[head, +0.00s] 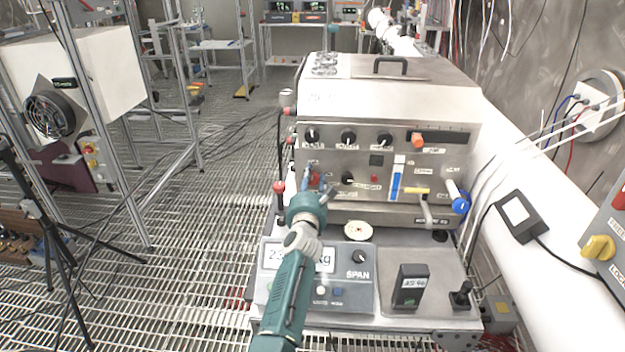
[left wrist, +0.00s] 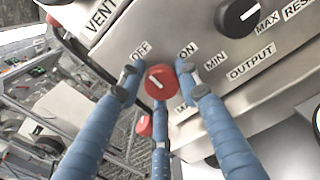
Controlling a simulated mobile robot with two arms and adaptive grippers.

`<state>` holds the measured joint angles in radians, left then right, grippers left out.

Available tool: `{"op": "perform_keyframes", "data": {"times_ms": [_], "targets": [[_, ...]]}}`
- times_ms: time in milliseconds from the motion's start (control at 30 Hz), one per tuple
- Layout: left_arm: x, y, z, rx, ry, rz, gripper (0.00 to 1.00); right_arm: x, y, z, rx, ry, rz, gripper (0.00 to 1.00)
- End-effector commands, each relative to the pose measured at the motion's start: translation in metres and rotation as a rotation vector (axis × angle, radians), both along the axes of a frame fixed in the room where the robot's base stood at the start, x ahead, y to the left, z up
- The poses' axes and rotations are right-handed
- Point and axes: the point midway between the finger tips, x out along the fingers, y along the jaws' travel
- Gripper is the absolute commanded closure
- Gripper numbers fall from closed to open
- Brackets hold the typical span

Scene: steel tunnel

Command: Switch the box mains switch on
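The box (head: 385,130) is a steel cabinet with knobs on its front. The red mains switch (left wrist: 160,82) sits between OFF and ON labels in the left wrist view. Its white mark slants up-left, toward the OFF side. My left gripper (head: 316,187) is at the lower left of the box front. In the left wrist view its blue fingers (left wrist: 160,78) are spread around the red switch, one on each side and one below. A gap shows between the left finger and the switch; contact elsewhere is unclear. My right gripper is not in view.
A black OUTPUT knob (left wrist: 237,17) is close to the right finger. Another red part (left wrist: 145,126) shows below the switch. A scale with a SPAN knob (head: 359,257) stands under my left arm. A white pipe (head: 545,215) runs along the right.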

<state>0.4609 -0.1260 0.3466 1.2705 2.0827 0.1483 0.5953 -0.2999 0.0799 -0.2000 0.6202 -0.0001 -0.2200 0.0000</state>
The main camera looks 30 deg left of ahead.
Motion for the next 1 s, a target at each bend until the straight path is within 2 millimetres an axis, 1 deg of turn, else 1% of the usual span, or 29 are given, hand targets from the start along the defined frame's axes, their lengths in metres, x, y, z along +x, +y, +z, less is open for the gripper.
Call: {"op": "perform_keyframes", "data": {"times_ms": [33, 67, 100, 300, 467, 667, 1000], "targets": [[0.001, -0.001, 0.002, 0.001, -0.003, -0.004, 0.83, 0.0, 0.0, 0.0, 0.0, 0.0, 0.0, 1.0], [0.001, -0.001, 0.002, 0.002, -0.004, -0.004, 0.89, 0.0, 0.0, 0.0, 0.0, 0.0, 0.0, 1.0], [0.001, -0.002, 0.002, 0.002, -0.004, -0.004, 0.93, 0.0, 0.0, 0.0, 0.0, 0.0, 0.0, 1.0], [0.001, -0.002, 0.003, 0.009, -0.002, -0.005, 0.93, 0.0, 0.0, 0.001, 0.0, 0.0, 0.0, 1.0], [0.001, -0.003, 0.004, 0.049, 0.014, -0.005, 0.93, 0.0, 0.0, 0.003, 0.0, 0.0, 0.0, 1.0], [0.002, -0.004, 0.005, 0.16, 0.057, -0.007, 0.93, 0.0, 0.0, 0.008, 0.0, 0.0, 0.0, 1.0], [0.003, -0.005, 0.005, 0.448, 0.178, -0.009, 0.93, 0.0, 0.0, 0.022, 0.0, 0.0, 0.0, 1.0]]}}
